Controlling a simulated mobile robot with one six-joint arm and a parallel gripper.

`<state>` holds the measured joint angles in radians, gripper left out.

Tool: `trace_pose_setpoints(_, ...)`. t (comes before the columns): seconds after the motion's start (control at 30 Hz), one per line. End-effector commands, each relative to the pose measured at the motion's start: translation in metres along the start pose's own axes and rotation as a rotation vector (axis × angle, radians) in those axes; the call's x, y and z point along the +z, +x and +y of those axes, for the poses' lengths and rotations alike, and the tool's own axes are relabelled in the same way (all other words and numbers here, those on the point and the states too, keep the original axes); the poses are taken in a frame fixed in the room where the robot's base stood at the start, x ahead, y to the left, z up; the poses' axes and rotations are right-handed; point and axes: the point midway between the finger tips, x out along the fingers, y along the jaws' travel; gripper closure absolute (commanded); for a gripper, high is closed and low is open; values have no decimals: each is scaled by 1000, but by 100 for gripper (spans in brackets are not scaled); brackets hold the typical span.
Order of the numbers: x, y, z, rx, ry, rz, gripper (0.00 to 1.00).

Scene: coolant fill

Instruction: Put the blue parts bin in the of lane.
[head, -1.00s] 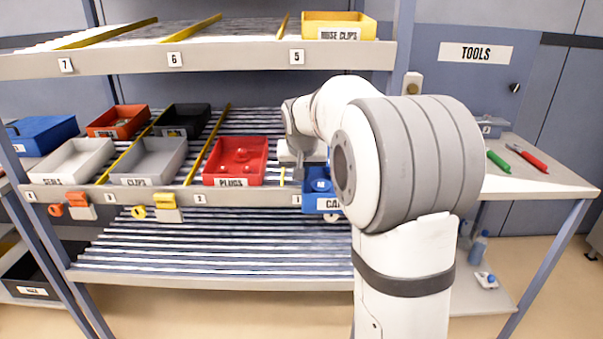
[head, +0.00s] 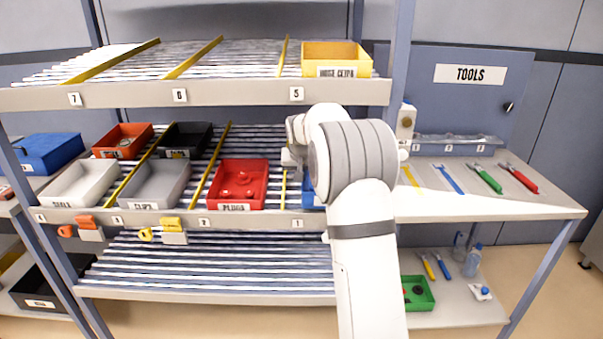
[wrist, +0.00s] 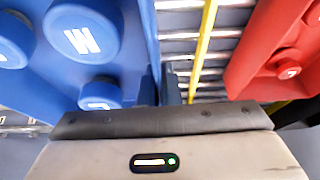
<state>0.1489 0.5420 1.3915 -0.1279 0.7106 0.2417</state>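The blue parts bin (head: 311,194) is mostly hidden behind my arm in the head view; only a strip shows at lane 1, right of the yellow divider (head: 283,188). In the wrist view the bin (wrist: 143,40) fills the left side, with several round blue caps (wrist: 82,32) inside. My gripper (wrist: 160,88) has its dark fingers on either side of the bin's right wall and looks shut on it. In the head view the fingers are hidden; the wrist end is above lane 1. Whether the bin rests on the rollers is hidden.
The red PLUGS bin (head: 238,185) sits just left of the divider. A grey bin (head: 153,185) and a white bin (head: 80,184) stand further left. The upper shelf with a yellow bin (head: 337,59) is overhead. A post (head: 398,60) and the tool bench (head: 490,195) are at right.

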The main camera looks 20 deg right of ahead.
Motion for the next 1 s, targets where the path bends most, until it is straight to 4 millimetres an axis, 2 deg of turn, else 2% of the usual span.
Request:
trace_pose_setpoints(0.03,-8,-2,0,0,0,0,100)
trace_pose_setpoints(0.23,-27,8,0,0,1,0,100)
trace_pose_setpoints(0.3,-20,21,0,0,0,-1,100)
trace_pose_setpoints(0.5,-14,33,-1,-1,-1,1,100)
trace_pose_setpoints(0.93,-13,36,-1,-1,-1,2,100)
trace_pose_setpoints(1.0,-13,36,-1,-1,-1,2,93)
